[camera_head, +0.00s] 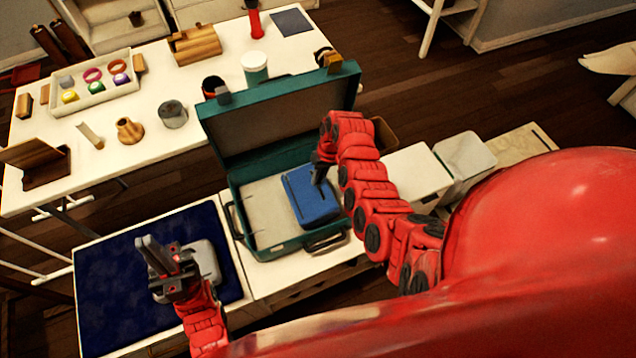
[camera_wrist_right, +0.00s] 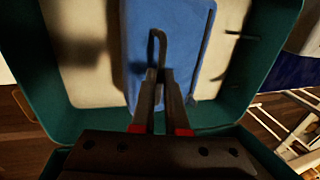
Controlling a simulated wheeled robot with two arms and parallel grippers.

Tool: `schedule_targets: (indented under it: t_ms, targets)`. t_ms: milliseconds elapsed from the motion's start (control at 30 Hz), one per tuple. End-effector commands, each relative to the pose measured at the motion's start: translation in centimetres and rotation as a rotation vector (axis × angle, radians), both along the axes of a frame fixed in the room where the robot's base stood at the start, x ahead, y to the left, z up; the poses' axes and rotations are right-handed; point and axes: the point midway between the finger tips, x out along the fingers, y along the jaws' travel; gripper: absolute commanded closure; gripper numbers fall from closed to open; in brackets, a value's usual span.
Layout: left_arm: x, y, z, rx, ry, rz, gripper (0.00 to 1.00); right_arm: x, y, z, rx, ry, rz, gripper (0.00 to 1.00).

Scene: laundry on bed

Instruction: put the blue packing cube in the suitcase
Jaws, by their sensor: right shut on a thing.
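The blue packing cube (camera_head: 308,200) is in the right part of the open teal suitcase (camera_head: 262,222), over its pale lining. In the right wrist view the cube (camera_wrist_right: 190,35) shows with its dark handle loop (camera_wrist_right: 157,42). My right gripper (camera_head: 321,172) reaches in from the right, and its fingers (camera_wrist_right: 157,75) are shut on the handle loop. I cannot tell whether the cube rests fully on the suitcase floor. My left gripper (camera_head: 158,256) is above the dark blue mat, beside a grey rounded thing (camera_head: 204,262); its fingers look close together, but their gap is unclear.
The suitcase lid (camera_head: 280,112) stands open at the back. The white table (camera_head: 60,130) behind holds a tray (camera_head: 95,92), cups and small items. The dark blue mat (camera_head: 105,285) lies left of the suitcase. A white bin (camera_head: 465,157) stands at the right.

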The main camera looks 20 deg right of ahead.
Motion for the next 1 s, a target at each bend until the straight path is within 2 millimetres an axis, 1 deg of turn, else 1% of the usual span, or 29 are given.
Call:
schedule_targets:
  t_ms: [167, 333, 400, 667, 700, 833, 1000]
  targets:
    - [0.0, 0.0, 0.2, 0.000, 0.000, 0.000, 1.00, -0.2, 0.0, -1.1, 0.001, 0.005, 0.000, 1.00]
    - [0.0, 0.0, 0.1, 0.000, 0.000, 0.000, 1.00, 0.0, 0.0, -2.7, 0.000, 0.002, 0.000, 1.00]
    - [0.0, 0.0, 0.1, 0.000, 0.000, 0.000, 1.00, -0.2, 0.0, -3.3, 0.002, 0.007, 0.002, 1.00]
    - [0.0, 0.0, 0.1, 0.000, 0.000, 0.000, 1.00, -0.1, 0.0, -3.6, 0.001, 0.000, -0.001, 1.00]
    - [0.0, 0.0, 0.1, 0.000, 0.000, 0.000, 1.00, -0.1, 0.0, -3.6, 0.000, 0.000, -0.001, 0.83]
    - [0.0, 0.0, 0.1, 0.000, 0.000, 0.000, 1.00, -0.1, 0.0, -3.6, 0.000, 0.001, -0.001, 0.59]
    - [0.0, 0.0, 0.1, 0.000, 0.000, 0.000, 1.00, -0.1, 0.0, -3.6, 0.000, 0.001, -0.001, 0.58]
